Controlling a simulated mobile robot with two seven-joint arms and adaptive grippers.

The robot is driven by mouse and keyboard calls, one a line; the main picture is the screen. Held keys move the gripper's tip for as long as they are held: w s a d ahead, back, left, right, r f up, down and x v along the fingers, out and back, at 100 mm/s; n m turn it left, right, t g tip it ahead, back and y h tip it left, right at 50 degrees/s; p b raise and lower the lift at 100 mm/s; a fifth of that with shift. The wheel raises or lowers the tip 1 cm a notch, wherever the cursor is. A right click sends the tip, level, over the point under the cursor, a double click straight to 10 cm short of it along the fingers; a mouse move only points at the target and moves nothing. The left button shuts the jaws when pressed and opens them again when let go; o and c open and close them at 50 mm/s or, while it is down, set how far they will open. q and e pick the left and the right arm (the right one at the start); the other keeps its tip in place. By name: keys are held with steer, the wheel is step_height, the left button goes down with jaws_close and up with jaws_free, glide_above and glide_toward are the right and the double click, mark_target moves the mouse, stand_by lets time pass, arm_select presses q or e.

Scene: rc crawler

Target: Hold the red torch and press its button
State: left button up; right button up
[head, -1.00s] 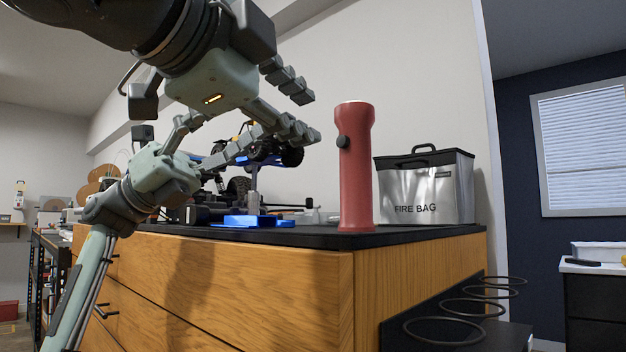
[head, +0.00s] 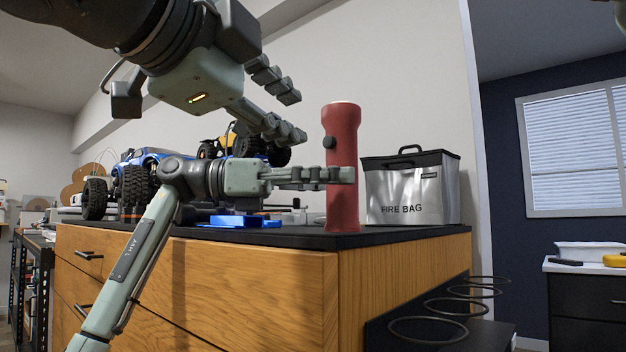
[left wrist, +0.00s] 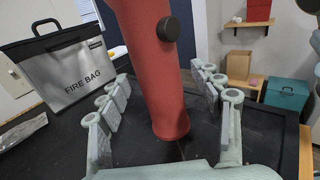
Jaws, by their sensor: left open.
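The red torch (head: 341,120) stands upright near the front corner of the black cabinet top, with its round black button (head: 329,142) on the left side. My left gripper (head: 345,175) is level at the torch's lower half, one finger crossing in front of it. In the left wrist view the torch (left wrist: 150,75) stands between the spread fingers of my left gripper (left wrist: 170,105), with gaps on both sides; its button (left wrist: 168,28) is above finger height. My right gripper (head: 295,117) is open and empty, above and left of the torch.
A silver fire bag (head: 412,195) stands close behind and right of the torch. Blue-and-black crawler vehicles (head: 140,165) and a blue stand (head: 235,221) are on the top to the left. Wire rings (head: 450,307) stick out beside the cabinet on the right.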

arm_select(q)
steer(key=shift+d, duration=0.75)
steer(key=shift+c, duration=0.5)
steer(key=c, duration=1.2)
steer(key=shift+c, duration=0.7)
arm_select(e)
steer(key=shift+c, duration=0.4)
jaws_close()
